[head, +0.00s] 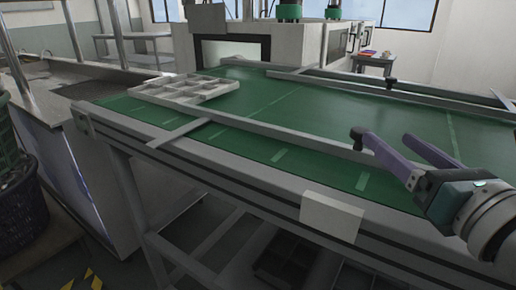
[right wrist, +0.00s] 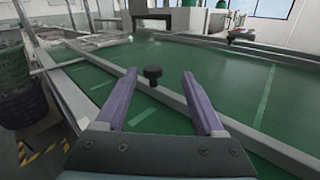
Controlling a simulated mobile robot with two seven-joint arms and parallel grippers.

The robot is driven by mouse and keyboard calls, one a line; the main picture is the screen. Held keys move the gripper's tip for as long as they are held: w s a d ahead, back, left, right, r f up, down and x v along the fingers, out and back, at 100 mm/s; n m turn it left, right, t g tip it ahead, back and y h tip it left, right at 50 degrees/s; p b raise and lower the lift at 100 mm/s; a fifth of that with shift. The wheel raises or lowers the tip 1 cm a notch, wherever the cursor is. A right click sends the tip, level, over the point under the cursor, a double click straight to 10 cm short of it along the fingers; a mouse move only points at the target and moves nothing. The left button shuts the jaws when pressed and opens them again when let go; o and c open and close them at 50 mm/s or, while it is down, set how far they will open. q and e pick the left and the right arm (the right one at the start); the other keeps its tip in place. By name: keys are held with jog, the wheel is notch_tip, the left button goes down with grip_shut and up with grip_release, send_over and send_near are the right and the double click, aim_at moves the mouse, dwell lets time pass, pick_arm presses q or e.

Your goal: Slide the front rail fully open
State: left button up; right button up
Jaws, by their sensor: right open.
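The front rail (head: 290,134) is a long grey bar lying lengthwise over the green conveyor belt, set in from the belt's near edge. A short grey arm (head: 180,133) joins it to the belt frame at the left. A black knob (head: 357,138) stands on the rail. My right gripper (head: 388,140) is open and empty, its purple fingers pointing toward the knob. In the right wrist view the knob (right wrist: 152,74) appears between the fingertips (right wrist: 160,76); in the head view it sits just beyond them. No contact is visible. My left gripper is not in view.
A back rail (head: 430,96) with its own black knob (head: 391,83) runs along the belt's far side. A grey compartment tray (head: 185,91) lies at the belt's left end. A blank white plate (head: 331,216) is on the near frame. The belt between the rails is clear.

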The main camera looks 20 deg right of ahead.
jog(key=shift+w+a+f+n+y, duration=0.15)
jog(key=shift+w+a+f+n, duration=0.1)
jog(key=shift+f+n, duration=0.2)
jog(key=shift+w+a+f+n+y, duration=0.15)
jog(key=shift+a+f+n, duration=0.15)
jog(key=shift+f, duration=0.2)
jog(key=w, duration=0.6)
jog(key=w+d, duration=0.1)
jog(key=w, duration=0.2)
jog(key=shift+w+r+b, duration=0.1)
jog(key=shift+w+b, duration=0.2)
jog(key=shift+c, duration=0.2)
grip_shut()
jog(key=shift+a, duration=0.1)
